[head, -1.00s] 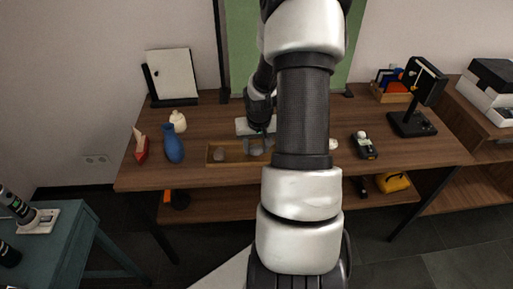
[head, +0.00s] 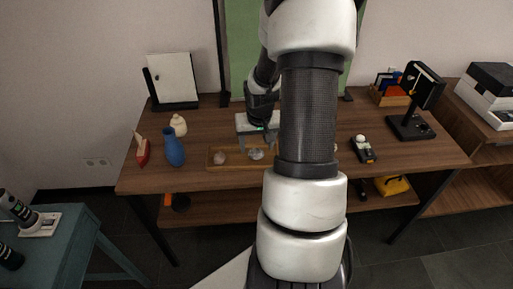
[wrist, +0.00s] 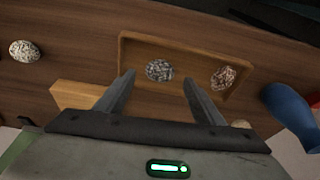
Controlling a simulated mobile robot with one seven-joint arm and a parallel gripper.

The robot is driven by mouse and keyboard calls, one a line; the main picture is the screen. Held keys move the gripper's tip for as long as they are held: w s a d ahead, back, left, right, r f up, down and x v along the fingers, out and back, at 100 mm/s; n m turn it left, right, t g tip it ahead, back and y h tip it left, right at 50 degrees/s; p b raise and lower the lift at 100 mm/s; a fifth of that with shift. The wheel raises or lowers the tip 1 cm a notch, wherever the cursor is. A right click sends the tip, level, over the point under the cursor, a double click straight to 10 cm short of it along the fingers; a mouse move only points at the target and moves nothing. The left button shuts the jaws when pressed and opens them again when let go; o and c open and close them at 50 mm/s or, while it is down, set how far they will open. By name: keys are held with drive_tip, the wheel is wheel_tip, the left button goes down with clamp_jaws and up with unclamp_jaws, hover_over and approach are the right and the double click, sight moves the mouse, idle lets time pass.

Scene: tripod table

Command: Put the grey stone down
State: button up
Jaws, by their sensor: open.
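The grey stone (wrist: 159,70) lies in a shallow wooden tray (wrist: 185,44) in the wrist view. In the head view the stone (head: 256,154) rests in the right part of the visible tray (head: 236,165). My gripper (wrist: 157,82) is open, its two fingers apart on either side of the stone in the picture and not closed on it. In the head view my gripper (head: 257,139) is just above and behind the stone. A second, brownish stone (wrist: 223,77) lies in the same tray and shows in the head view (head: 219,158). My arm hides the tray's right end in the head view.
A blue vase (head: 174,147), a cream vase (head: 179,125) and a red-and-white object (head: 142,150) stand left of the tray. A speckled pale stone (wrist: 24,51) lies outside the tray. A dark handheld device (head: 363,151) and a black stand (head: 412,125) are at right.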

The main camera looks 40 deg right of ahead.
drive_tip(key=p+v, duration=0.1)
drive_tip(key=v, duration=0.7)
drive_tip(key=shift+d, duration=0.1)
